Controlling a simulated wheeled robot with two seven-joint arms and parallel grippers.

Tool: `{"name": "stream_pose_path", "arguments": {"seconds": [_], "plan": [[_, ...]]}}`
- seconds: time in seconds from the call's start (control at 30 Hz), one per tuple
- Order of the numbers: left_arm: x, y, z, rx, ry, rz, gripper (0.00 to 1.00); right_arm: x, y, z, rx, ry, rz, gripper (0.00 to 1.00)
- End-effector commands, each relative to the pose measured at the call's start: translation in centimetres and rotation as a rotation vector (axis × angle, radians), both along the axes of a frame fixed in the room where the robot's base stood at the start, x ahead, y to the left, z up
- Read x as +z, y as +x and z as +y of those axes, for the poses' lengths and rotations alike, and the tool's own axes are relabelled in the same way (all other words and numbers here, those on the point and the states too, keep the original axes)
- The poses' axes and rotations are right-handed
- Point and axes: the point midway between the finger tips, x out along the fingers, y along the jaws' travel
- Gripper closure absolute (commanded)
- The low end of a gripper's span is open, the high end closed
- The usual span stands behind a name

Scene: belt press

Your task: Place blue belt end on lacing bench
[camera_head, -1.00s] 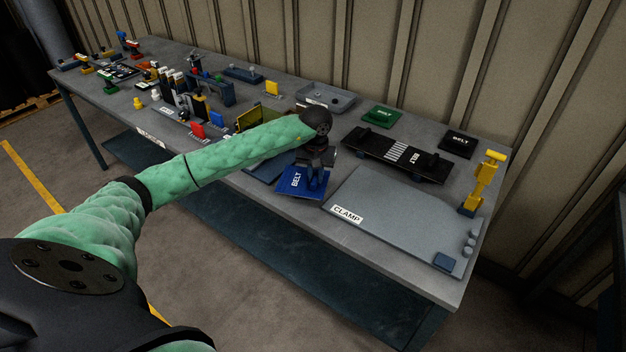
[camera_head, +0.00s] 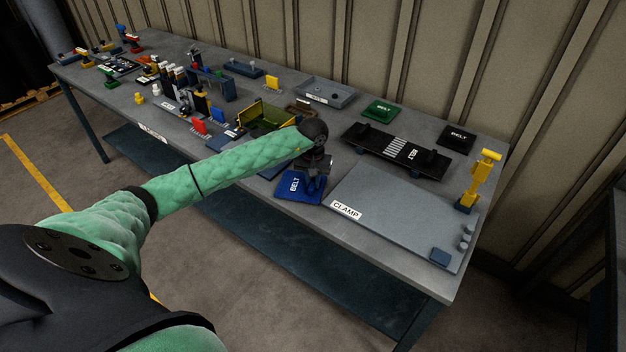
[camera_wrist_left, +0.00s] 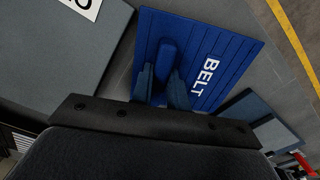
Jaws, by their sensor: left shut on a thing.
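The blue belt end (camera_head: 297,188) is a flat square pad with a white BELT label and a raised grip. My left gripper (camera_head: 316,180) is shut on that grip, near the front edge of the table. In the left wrist view the fingers (camera_wrist_left: 160,88) pinch the grip, and the grooved blue pad (camera_wrist_left: 226,45) spreads beyond them. The pad looks tilted; whether it clears the table is hard to tell. A long black bench with white stripes and a BELT label (camera_head: 372,141), likely the lacing bench, lies behind and to the right. My right gripper is not in view.
A grey plate labelled CLAMP (camera_head: 400,215) lies right of the gripper. A yellow post (camera_head: 478,180) stands at the far right. Green (camera_head: 381,110) and black (camera_head: 458,138) belt pads lie at the back. Several small parts crowd the table's left side.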

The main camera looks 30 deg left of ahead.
Motion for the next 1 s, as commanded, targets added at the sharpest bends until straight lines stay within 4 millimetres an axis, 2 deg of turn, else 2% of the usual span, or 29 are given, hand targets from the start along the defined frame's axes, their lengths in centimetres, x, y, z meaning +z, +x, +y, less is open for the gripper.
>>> {"name": "stream_pose_path", "arguments": {"seconds": [0.3,0.33,0.43,0.93,1.0], "plan": [[-0.2,0.0,0.0,0.0,0.0,-0.001,1.0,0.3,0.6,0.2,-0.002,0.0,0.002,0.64],[-0.2,0.0,0.0,0.0,0.0,-0.001,0.82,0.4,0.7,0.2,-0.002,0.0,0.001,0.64],[-0.2,0.0,0.0,0.0,0.0,-0.001,0.62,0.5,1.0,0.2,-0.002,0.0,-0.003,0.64],[0.1,0.0,0.0,0.0,0.0,0.0,0.62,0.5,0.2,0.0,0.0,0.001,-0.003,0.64],[0.3,0.1,0.0,0.0,0.001,-0.002,0.62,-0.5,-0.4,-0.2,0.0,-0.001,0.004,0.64]]}}
